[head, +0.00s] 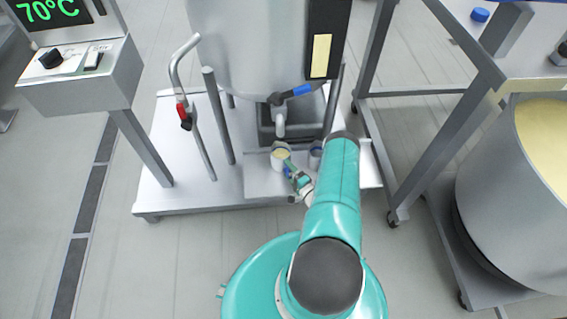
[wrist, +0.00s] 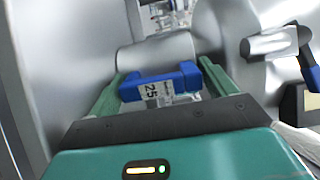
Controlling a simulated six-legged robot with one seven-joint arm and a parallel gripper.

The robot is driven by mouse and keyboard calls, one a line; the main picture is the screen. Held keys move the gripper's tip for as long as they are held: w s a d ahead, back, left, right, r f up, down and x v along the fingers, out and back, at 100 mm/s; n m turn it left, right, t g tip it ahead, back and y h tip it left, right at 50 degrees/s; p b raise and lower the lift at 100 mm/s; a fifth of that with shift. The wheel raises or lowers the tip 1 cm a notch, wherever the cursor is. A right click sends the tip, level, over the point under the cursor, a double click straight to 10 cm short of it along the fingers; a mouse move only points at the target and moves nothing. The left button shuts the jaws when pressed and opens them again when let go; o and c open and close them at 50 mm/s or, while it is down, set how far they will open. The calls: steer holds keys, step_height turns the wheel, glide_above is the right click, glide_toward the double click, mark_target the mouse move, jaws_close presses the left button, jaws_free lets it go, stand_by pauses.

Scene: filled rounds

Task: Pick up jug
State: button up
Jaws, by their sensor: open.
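A small container with a pale yellow top (head: 279,154), probably the jug, stands on the low metal platform under the big tank. My gripper (head: 289,167) is right in front of it, with its fingers reaching towards it. In the wrist view my gripper (wrist: 160,84) is open, with a green finger on each side. A blue part (wrist: 188,76) with a white label reading "25" lies between the fingers. It looks like a handle, but I cannot tell whether the fingers touch it. A rounded metal surface (wrist: 155,52) shows just behind it.
A steel tank (head: 245,45) with a blue-handled tap (head: 290,94) stands above. A second small container (head: 316,155) is partly hidden by my arm. A large yellow-filled vat (head: 490,190) stands right.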

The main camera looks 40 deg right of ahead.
steer(key=c, duration=1)
steer(key=shift+c, duration=0.7)
steer(key=shift+r, duration=0.2)
